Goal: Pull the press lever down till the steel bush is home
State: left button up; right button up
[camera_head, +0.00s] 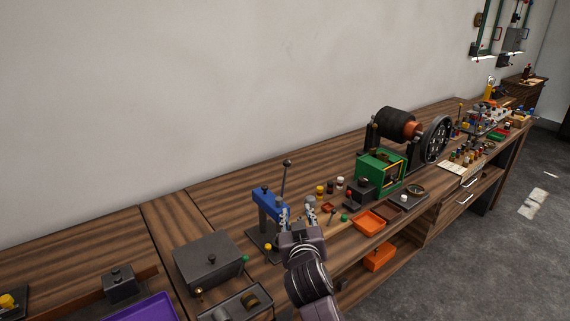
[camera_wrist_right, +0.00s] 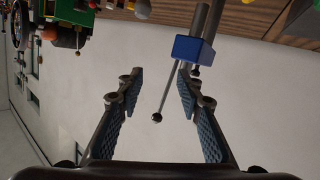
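The blue press (camera_head: 264,199) stands on the bench on a dark base, and its head also shows in the right wrist view (camera_wrist_right: 193,50). Its press lever (camera_head: 284,180) is a thin rod rising steeply to a dark ball knob. In the right wrist view the press lever (camera_wrist_right: 168,88) and its knob appear between my fingers, with no visible contact. My right gripper (camera_head: 297,207) is open and empty, in front of the press; its fingers (camera_wrist_right: 160,70) are spread. The steel bush cannot be made out; my gripper covers part of the press. My left gripper is not in view.
A grey lidded box (camera_head: 209,262) stands left of the press. An orange tray (camera_head: 369,222) and a green machine (camera_head: 378,173) are to the right, with small knobs and bottles between. A purple tray (camera_head: 145,308) is at the front left. The bench behind the press is clear.

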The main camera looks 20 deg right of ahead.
jog(key=t, duration=0.2)
send_near(287, 165)
jog(key=a+x, duration=0.1)
jog(key=x, duration=0.2)
jog(key=shift+h, duration=0.3)
jog(key=x, duration=0.2)
jog(key=p+x, duration=0.1)
jog(key=x, duration=0.1)
jog(key=p+x, duration=0.1)
jog(key=x, duration=0.1)
jog(key=shift+w+d, duration=0.3)
jog(key=shift+d, duration=0.15)
jog(key=shift+x, duration=0.8)
jog(key=shift+f, duration=0.1)
jog(key=shift+c, duration=0.3)
grip_shut()
